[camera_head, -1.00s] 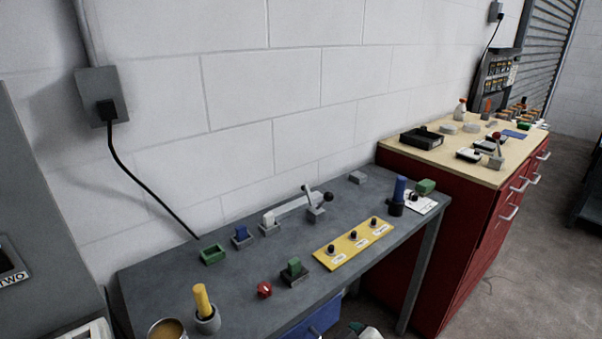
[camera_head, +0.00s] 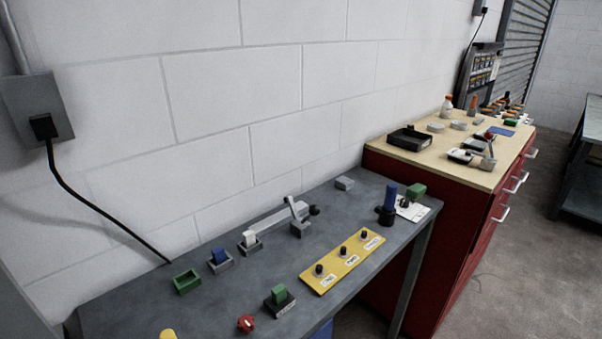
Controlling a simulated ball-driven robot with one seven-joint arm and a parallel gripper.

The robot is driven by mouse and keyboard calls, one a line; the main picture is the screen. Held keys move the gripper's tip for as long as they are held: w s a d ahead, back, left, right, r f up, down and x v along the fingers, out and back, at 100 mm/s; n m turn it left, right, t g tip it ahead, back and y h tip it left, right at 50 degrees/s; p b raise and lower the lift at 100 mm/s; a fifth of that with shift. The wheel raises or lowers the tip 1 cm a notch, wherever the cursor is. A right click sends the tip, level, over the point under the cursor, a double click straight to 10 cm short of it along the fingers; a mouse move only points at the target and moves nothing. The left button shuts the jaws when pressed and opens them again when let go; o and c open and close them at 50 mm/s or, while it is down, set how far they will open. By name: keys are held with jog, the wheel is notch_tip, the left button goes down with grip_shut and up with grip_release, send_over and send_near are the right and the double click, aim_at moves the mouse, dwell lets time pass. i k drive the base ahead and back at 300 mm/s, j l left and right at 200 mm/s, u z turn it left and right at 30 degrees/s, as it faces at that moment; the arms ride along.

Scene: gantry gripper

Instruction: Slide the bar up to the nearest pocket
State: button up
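A long light-grey bar (camera_head: 273,219) lies toward the back of the grey workbench (camera_head: 225,303). Its near end is close to a small grey pocket holding a white block (camera_head: 249,239); whether they touch is unclear. At its far end stands a grey block with an upright lever (camera_head: 293,210) and a black knob (camera_head: 314,210). Left of the white block is a grey pocket with a blue block (camera_head: 219,257), then an empty-looking green pocket (camera_head: 186,282). My gripper is not in view.
A yellow panel with black knobs (camera_head: 343,262), a green block in a dark holder (camera_head: 279,297) and a red knob (camera_head: 246,323) sit nearer the front. A blue cylinder (camera_head: 389,198) stands at the right. A red cabinet (camera_head: 440,210) adjoins the bench.

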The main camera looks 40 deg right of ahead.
aim_at(261, 228)
jog(key=i+z, duration=0.45)
jog(key=i+j+z, duration=0.2)
jog(key=i+z, duration=0.2)
